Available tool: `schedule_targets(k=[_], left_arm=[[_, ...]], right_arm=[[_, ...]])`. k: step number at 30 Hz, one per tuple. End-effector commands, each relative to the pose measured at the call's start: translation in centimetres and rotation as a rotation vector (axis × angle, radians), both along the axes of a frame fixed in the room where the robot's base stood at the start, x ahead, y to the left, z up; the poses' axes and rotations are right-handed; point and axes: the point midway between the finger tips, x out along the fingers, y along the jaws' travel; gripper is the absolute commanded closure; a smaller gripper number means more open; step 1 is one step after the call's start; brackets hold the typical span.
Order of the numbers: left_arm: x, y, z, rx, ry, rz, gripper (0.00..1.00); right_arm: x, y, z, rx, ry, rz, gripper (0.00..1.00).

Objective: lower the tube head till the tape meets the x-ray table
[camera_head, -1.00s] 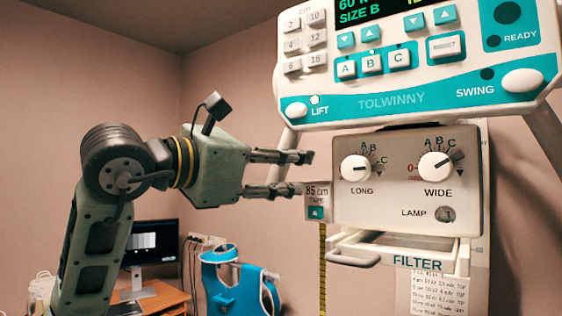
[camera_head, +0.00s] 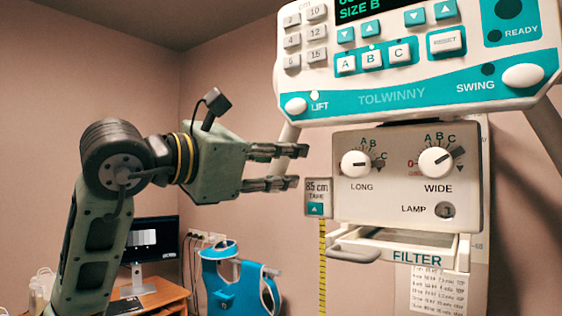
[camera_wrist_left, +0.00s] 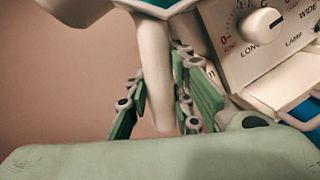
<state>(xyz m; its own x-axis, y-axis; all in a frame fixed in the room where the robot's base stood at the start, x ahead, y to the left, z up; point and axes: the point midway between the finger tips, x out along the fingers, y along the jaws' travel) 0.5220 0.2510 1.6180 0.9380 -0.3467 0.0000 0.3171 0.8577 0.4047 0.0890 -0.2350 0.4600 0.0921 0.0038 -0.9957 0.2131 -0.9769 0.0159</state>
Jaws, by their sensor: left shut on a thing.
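The tube head has a white and teal console (camera_head: 420,97) above a grey box (camera_head: 405,190) with LONG and WIDE dials. A small 85 cm tape housing (camera_head: 318,190) sits at the box's left side. Its yellow tape (camera_head: 322,262) hangs down past the bottom of the picture, so its end is hidden. The x-ray table is not in view. My left gripper (camera_head: 285,167) is shut on the white left handle (camera_head: 288,137) under the console. In the left wrist view the handle (camera_wrist_left: 155,80) stands between the fingers. My right gripper is not in view.
A filter tray (camera_head: 400,245) juts out below the box. At the lower left are a desk (camera_head: 165,298) with a monitor (camera_head: 150,240) and a blue apron (camera_head: 235,285) by the wall. A printed chart (camera_head: 425,290) hangs behind the head.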

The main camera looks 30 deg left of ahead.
Motion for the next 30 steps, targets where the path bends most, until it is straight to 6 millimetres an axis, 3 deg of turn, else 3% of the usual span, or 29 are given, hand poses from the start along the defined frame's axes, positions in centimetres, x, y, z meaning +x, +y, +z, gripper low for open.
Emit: schedule_targets(k=[5,15,26,27,30], left_arm=[[0.0,-0.1,-1.7,-0.001,0.003,-0.001,1.00],[0.1,-0.1,-7.2,0.000,0.009,-0.001,1.00],[0.0,0.0,-7.0,-0.003,0.003,-0.001,1.00],[0.0,0.0,-6.9,-0.003,0.002,0.000,0.76],[0.0,0.0,-6.9,-0.003,0.001,0.000,0.68]], right_arm=[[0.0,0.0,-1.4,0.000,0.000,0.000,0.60],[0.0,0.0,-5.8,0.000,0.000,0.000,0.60],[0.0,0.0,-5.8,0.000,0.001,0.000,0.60],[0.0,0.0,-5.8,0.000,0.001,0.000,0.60],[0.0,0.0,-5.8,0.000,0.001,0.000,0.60]])
